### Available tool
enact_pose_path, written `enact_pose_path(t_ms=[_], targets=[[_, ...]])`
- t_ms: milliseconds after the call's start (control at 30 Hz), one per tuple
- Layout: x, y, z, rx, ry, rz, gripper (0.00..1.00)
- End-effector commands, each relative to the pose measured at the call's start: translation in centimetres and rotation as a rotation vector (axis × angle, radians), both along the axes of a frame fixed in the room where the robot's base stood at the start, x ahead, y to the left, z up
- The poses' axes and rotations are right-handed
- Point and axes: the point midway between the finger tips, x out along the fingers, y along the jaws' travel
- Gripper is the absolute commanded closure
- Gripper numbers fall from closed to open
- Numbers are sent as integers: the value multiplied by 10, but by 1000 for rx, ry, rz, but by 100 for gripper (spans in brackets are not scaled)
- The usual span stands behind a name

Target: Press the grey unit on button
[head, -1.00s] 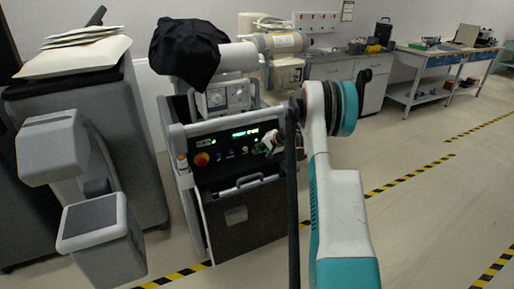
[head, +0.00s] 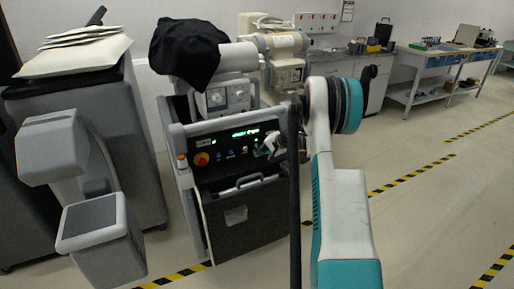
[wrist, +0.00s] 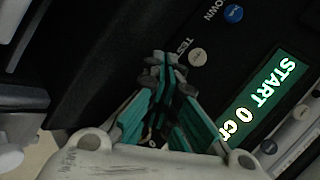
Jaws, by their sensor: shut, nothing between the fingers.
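The grey unit (head: 175,137) is a wheeled cart with a black control panel (head: 240,160). In the wrist view the display (wrist: 262,103) reads START. A blue button (wrist: 233,13) sits by the word DOWN and a pale button (wrist: 197,57) by TEST. Further pale buttons (wrist: 269,146) lie beyond the display. No button marked ON is readable. My gripper (wrist: 160,62) is shut and empty, its tips close to the panel beside TEST; contact cannot be told. The head view shows it (head: 262,151) at the panel's right part.
A handle (head: 250,180) crosses the cart's front below the panel. A black cloth (head: 188,52) covers equipment above. A grey machine (head: 95,235) stands close on the left. Benches (head: 420,60) line the back wall. The floor on the right is clear.

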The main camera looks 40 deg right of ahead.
Motion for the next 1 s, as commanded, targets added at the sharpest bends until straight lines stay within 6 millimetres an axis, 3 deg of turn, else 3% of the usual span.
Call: enact_pose_path(t_ms=[600,1000], targets=[[-46,11,0,0,0,-1,100],[-48,12,0,0,0,0,100]])
